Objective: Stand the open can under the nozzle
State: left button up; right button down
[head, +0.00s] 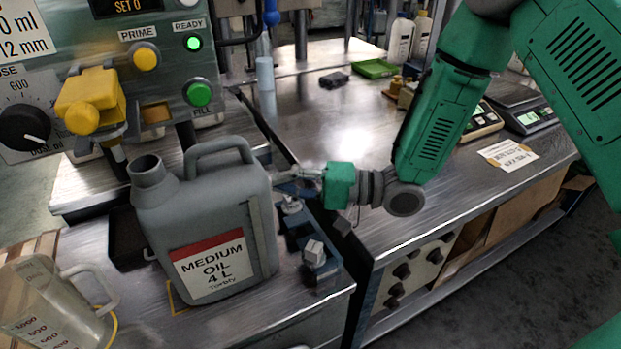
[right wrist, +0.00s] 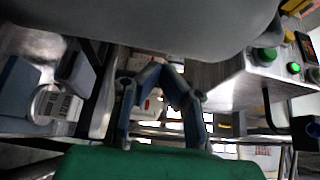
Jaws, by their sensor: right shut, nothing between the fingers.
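The open can is a grey jerry can (head: 222,225) with a red-banded "MEDIUM OIL 4 L" label. It stands upright on the metal bench, its uncapped spout at the upper left. The nozzle (head: 118,153) hangs below the yellow valve, left of the spout in the head view; I cannot tell exact alignment in depth. My right gripper (head: 284,180) is shut and empty beside the can's right side; whether it touches the can is unclear. In the right wrist view the fingers (right wrist: 160,76) show close to the can's grey surface (right wrist: 150,25). My left gripper is out of view.
A clear measuring jug (head: 55,300) stands at front left. The control panel (head: 190,50) is behind the can. A blue fixture (head: 318,262) sits right of the can. The right table (head: 350,120) has a clear middle, with scales (head: 525,112) and bottles (head: 400,38) farther back.

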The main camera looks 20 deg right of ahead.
aim_at(262, 194)
jog(key=shift+s+a+p, duration=0.15)
jog(key=shift+s+a, duration=0.05)
jog(key=shift+a, duration=0.55)
jog(key=shift+s+a+p, duration=0.15)
jog(key=shift+a, duration=0.6)
jog(key=shift+s+a+p, duration=0.15)
jog(key=shift+s+a, duration=0.05)
jog(key=shift+a, duration=0.55)
jog(key=shift+d, duration=0.1)
